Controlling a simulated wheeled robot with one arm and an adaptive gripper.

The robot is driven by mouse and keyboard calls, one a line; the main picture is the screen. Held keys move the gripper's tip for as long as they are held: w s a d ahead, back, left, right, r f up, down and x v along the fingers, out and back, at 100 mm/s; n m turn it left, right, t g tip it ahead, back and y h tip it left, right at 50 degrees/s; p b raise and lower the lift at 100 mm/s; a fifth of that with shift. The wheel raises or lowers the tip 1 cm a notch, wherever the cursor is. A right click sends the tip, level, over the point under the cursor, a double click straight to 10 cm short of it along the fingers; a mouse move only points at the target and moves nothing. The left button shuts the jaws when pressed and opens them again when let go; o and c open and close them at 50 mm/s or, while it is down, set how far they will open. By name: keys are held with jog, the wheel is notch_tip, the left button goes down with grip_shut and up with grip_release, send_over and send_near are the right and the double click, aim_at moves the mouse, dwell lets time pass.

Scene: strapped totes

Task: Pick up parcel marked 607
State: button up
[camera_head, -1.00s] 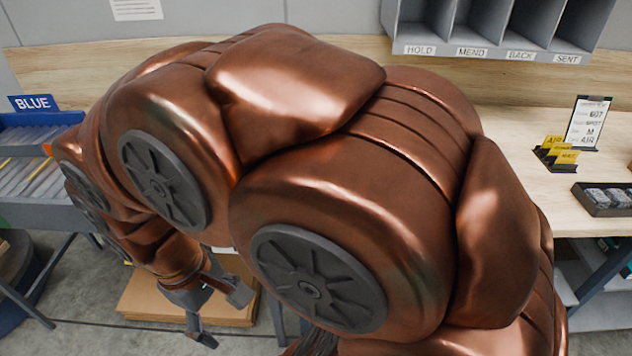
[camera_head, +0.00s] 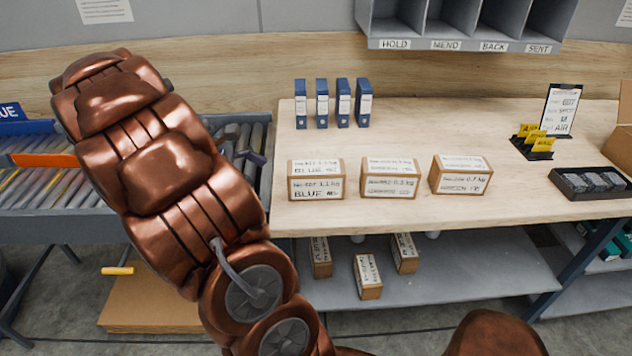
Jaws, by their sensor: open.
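Three brown parcels with white labels stand in a row on the wooden table: a left parcel (camera_head: 316,180) reading BLUE, a middle parcel (camera_head: 389,178), and a right parcel (camera_head: 461,175) that seems to read GREEN. Three more parcels lie on the shelf below: left (camera_head: 321,257), middle (camera_head: 368,276) and right (camera_head: 404,253). The parcel numbers are too small to read surely, so I cannot tell which is 607. My gripper (camera_head: 246,147) shows partly behind my arm, over the roller conveyor, left of the table parcels. It is open, with nothing seen in it.
A clipboard (camera_head: 561,110), yellow cards (camera_head: 532,143) and a black tray (camera_head: 594,184) stand on the table's right. Blue binders (camera_head: 332,103) stand at the back. The roller conveyor (camera_head: 60,188) is at left. Grey pigeonholes (camera_head: 470,44) hang above. The table's middle right is clear.

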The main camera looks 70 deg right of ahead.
aim_at(309, 167)
jog(key=d+f+g, duration=0.1)
jog(key=d, duration=0.3)
jog(key=s+d+f+n+g, duration=0.1)
jog(key=d, duration=0.3)
jog(key=d+f+g, duration=0.1)
jog(key=d, duration=0.4)
jog(key=shift+s+n+h+b, duration=0.15)
jog(key=shift+n+h+b, duration=0.15)
jog(key=shift+n, duration=0.1)
jog(key=shift+s+d+f+g, duration=0.15)
jog(key=shift+s, duration=0.2)
jog(key=shift+s+d+f+g, duration=0.1)
jog(key=shift+s+g, duration=0.05)
jog(key=shift+s, duration=0.2)
jog(key=shift+f+p+x, duration=0.2)
jog(key=shift+p+x, duration=0.85)
jog(key=shift+x, duration=1.95)
jog(key=shift+w+f, duration=0.1)
jog(key=c, duration=1.9)
